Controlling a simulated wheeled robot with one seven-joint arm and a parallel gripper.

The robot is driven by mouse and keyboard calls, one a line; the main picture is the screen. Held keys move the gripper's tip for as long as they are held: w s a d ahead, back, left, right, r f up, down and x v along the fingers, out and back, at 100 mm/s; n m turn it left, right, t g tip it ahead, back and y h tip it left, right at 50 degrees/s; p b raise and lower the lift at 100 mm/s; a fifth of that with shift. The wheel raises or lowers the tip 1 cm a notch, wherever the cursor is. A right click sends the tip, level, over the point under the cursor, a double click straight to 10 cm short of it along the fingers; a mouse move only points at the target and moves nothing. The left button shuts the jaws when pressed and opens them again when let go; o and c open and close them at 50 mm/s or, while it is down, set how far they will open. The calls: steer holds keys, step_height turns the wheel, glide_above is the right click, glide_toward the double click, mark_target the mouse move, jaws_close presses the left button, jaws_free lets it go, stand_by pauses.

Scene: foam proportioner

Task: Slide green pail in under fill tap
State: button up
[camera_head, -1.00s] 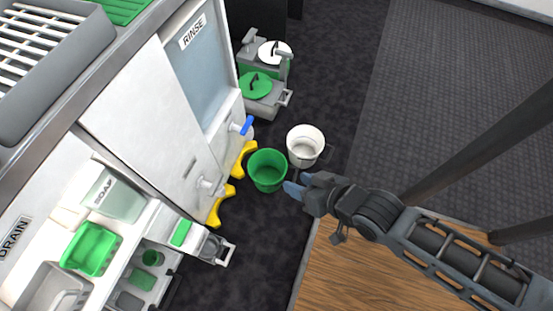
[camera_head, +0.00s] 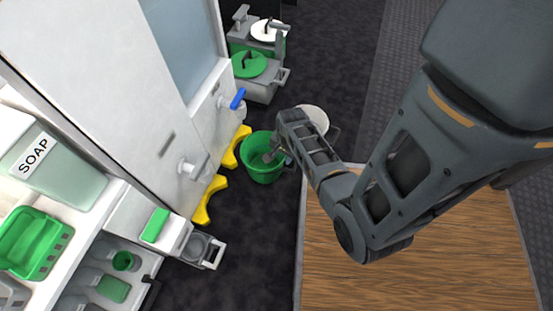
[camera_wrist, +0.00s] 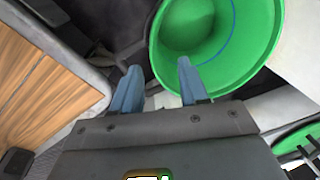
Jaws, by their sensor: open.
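The green pail (camera_head: 262,170) stands upright on the dark floor in front of the white cabinet, close to the yellow floor pieces. In the wrist view the pail (camera_wrist: 235,40) opens toward the camera and looks empty. My gripper (camera_wrist: 158,78) is open; one blue finger overlaps the pail's near rim and the other is outside it. In the head view my gripper (camera_head: 276,158) is at the pail's right rim, partly hidden by my arm. Two taps show on the cabinet front: a blue-handled tap (camera_head: 237,98) under the rinse tank and a white-handled tap (camera_head: 193,168).
A white pail (camera_head: 313,117) stands just behind my arm, partly covered. Yellow floor pieces (camera_head: 211,198) lie along the cabinet base. A wooden surface (camera_head: 400,275) is at the right. Dark floor is free in front of the green pail.

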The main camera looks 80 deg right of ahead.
mark_target(282, 162)
steer(key=shift+s+d+f+m, duration=0.15)
steer(key=shift+d+f+m, duration=0.15)
steer(key=shift+d+f, duration=0.3)
steer(key=f+b, duration=0.1)
steer(key=f, duration=0.1)
steer(key=f+b, duration=0.2)
steer(key=f, duration=0.1)
steer(key=f+b, duration=0.2)
steer(key=shift+w+d+f, duration=0.2)
steer(key=shift+w+f, duration=0.1)
steer(key=shift+f, duration=0.05)
